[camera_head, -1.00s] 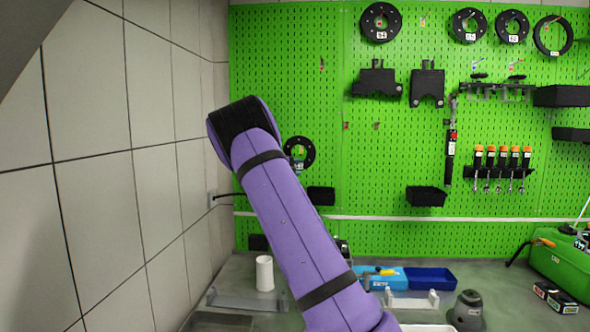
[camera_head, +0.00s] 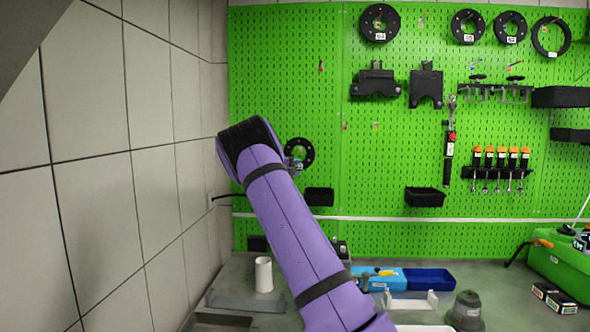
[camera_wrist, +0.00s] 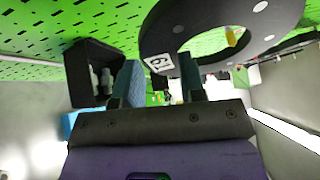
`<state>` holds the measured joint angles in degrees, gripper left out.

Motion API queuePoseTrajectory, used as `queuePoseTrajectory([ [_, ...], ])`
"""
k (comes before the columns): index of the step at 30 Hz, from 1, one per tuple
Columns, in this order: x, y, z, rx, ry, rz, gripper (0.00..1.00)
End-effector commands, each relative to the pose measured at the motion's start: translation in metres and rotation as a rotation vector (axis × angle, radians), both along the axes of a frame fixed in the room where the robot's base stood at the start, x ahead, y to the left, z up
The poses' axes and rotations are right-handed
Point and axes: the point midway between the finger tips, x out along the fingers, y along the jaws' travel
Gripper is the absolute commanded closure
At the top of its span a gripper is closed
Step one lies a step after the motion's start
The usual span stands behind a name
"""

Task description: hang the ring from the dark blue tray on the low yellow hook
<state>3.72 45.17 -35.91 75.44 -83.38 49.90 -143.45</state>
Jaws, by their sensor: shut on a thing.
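The black ring (camera_wrist: 265,50) has a white tag and bolt holes. It stands upright near the green pegboard, low on its left side, and shows in the head view as well (camera_head: 309,152). My gripper (camera_wrist: 160,80) is shut on the ring's tagged edge. In the wrist view a yellow hook (camera_wrist: 231,37) shows through the ring's hole; I cannot tell whether it passes through it or lies behind. In the head view my purple arm hides most of the gripper. The dark blue tray (camera_head: 430,278) on the bench looks empty.
A small black bin (camera_head: 318,196) hangs below right of the ring and shows close by in the wrist view (camera_wrist: 78,75). The tiled wall is at left. A white cylinder (camera_head: 263,274) stands on the bench. Other rings (camera_head: 380,23) hang high on the board.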

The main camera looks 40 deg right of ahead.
Motion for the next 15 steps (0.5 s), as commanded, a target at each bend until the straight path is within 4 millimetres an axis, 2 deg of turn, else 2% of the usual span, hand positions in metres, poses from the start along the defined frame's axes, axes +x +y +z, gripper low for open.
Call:
queuePoseTrajectory([
  [15,0.016,-0.018,-0.004,-0.002,-0.001,0.000,1.00],
])
